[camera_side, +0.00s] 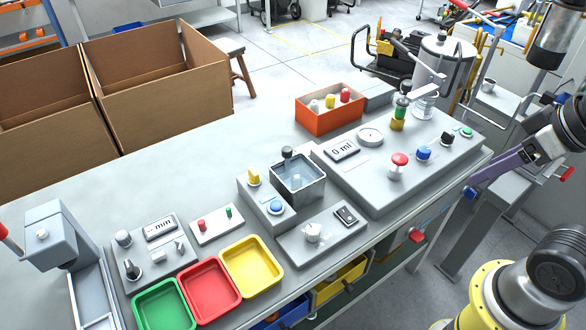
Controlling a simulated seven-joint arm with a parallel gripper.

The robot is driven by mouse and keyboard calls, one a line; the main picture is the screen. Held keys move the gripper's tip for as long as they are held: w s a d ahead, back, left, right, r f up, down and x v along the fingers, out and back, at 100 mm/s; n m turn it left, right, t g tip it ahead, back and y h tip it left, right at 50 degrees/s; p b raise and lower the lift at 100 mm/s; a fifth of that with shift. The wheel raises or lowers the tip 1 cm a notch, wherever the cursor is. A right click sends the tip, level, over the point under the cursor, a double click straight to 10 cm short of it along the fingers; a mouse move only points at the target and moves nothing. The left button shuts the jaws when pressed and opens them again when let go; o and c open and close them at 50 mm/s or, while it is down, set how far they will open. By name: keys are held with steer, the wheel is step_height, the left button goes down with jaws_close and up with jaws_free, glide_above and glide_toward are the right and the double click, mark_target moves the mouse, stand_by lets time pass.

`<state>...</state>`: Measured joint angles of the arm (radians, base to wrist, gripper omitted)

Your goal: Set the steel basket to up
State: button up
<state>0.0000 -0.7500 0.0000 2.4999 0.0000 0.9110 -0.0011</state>
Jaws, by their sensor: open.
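The steel basket (298,183) is a square open-topped steel vessel. It sits low in the grey fixture near the middle of the bench, with pale blue, water-like contents inside. A dark knob (287,152) stands at its back edge. My gripper (473,188) appears at the right, beyond the bench's right edge, at the end of a purple-grey wrist part. It is well apart from the basket and holds nothing that I can see. Its fingertips are small and hard to make out.
A yellow knob (253,176) and blue button (276,208) are left of the basket. A panel with a 0 ml display (342,150) and red button (399,160) lies right. An orange bin (329,120) is behind; green, red and yellow trays (251,267) are in front.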

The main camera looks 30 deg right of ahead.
steer(key=w+a+r+g, duration=0.1)
steer(key=w+a+r, duration=0.1)
steer(key=w+r, duration=1.2)
steer(key=n+g, duration=0.3)
steer(key=g, duration=0.2)
glide_above(287, 149)
step_height(287, 149, down, 18)
step_height(287, 149, down, 13)
steer(key=shift+f, duration=0.1)
steer(key=shift+c, duration=0.3)
steer(key=c, duration=0.9)
jaws_close()
